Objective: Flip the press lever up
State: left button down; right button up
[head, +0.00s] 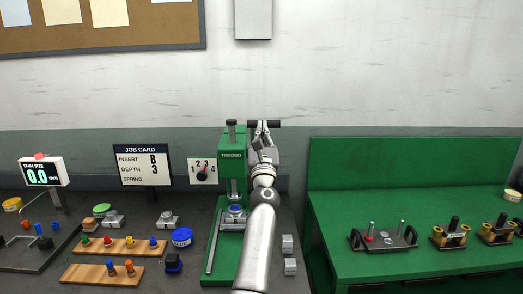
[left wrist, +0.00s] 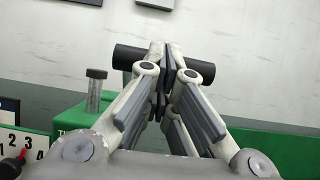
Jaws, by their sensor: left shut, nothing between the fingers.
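The green press (head: 232,145) stands on the dark bench. Its black lever grip (head: 274,123) lies level beside the top of the press, on the right. In the left wrist view the grip (left wrist: 128,57) runs crosswise behind my fingertips. My left gripper (head: 261,128) is shut and empty, right at the grip; it fills the middle of the left wrist view (left wrist: 161,75). I cannot tell whether the fingers touch the grip. The middle of the grip and the lever's arm are hidden by the gripper. My right gripper is not in view.
A dial plate (head: 203,171) and a job card (head: 142,165) stand left of the press. Wooden peg strips (head: 100,273) and small parts lie on the left bench. A green table (head: 345,220) with fixtures is at right.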

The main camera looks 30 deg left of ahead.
pick_arm(q)
jog(key=shift+w+a+r, duration=0.25)
jog(key=shift+w+r, duration=0.35)
jog(key=shift+r, duration=0.1)
jog(key=shift+w+a+r, duration=0.25)
jog(key=shift+w+r, duration=0.3)
jog(key=shift+r, duration=0.1)
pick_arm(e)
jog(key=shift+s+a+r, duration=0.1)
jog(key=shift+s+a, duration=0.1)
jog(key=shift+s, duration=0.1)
